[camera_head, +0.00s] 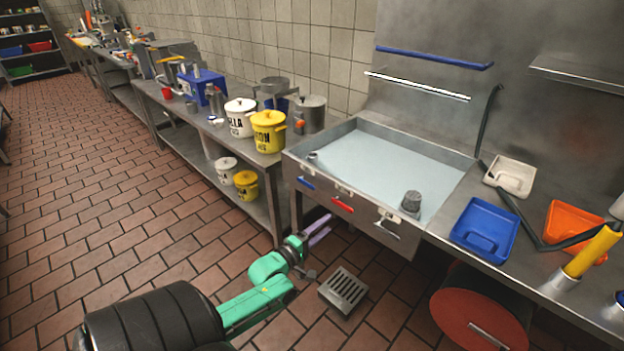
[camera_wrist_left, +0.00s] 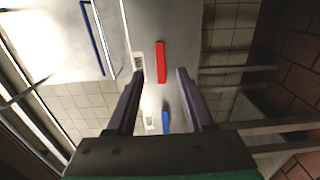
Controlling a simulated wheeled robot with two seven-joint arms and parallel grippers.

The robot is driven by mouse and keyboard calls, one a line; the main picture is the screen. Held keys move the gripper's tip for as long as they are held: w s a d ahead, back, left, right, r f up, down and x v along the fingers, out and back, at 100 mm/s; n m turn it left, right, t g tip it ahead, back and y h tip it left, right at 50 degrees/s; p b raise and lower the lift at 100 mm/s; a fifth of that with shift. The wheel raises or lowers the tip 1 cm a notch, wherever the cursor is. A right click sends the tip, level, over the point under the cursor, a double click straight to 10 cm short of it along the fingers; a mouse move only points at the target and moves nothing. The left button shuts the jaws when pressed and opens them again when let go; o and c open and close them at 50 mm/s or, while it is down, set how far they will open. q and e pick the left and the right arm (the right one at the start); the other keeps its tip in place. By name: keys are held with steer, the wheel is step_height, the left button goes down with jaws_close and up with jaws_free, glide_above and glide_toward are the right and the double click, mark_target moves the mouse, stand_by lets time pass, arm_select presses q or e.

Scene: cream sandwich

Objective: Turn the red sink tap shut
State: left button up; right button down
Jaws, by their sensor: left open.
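The red sink tap (camera_head: 342,204) is a short red lever on the steel front of the sink (camera_head: 455,180). My left gripper (camera_head: 319,229) has purple fingers and is open, low in front of the sink, below and left of the red tap. In the left wrist view the red tap (camera_wrist_left: 160,62) appears between the two open fingertips (camera_wrist_left: 160,73), beyond them; I see no contact. A blue tap (camera_head: 306,183) sits left of the red one; it also shows in the wrist view (camera_wrist_left: 165,122), between the fingers. My right gripper is not in view.
A metal handle (camera_head: 386,230) is right of the red tap. A steel counter with a yellow pot (camera_head: 268,131) and a white pot (camera_head: 240,117) adjoins the sink at left. The tiled floor at left is clear.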

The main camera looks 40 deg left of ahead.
arm_select(q)
steer(key=s, duration=0.5)
steer(key=shift+s, duration=0.4)
steer(key=s+d+f+m+g, duration=0.1)
steer(key=s+f+m+g, duration=0.35)
steer(key=f, duration=0.85)
steer(key=s+d+f+m+g, duration=0.2)
steer(key=s+f+m+g, duration=0.3)
steer(key=f, duration=0.7)
steer(key=s+d+f+m+g, duration=0.2)
steer(key=s+d+f+m, duration=0.1)
steer(key=s+f, duration=0.2)
steer(key=s+d+f+m+g, duration=0.3)
steer(key=s+f+m, duration=0.1)
steer(key=s, duration=0.5)
steer(key=s+d+f+m+g, duration=0.2)
steer(key=s+d+f+m, duration=0.2)
steer(key=s+f, duration=0.2)
steer(key=shift+s+f, duration=0.15)
steer(key=shift+s, duration=0.85)
steer(key=shift+d+m+g, duration=0.1)
steer(key=shift+m+g, duration=0.15)
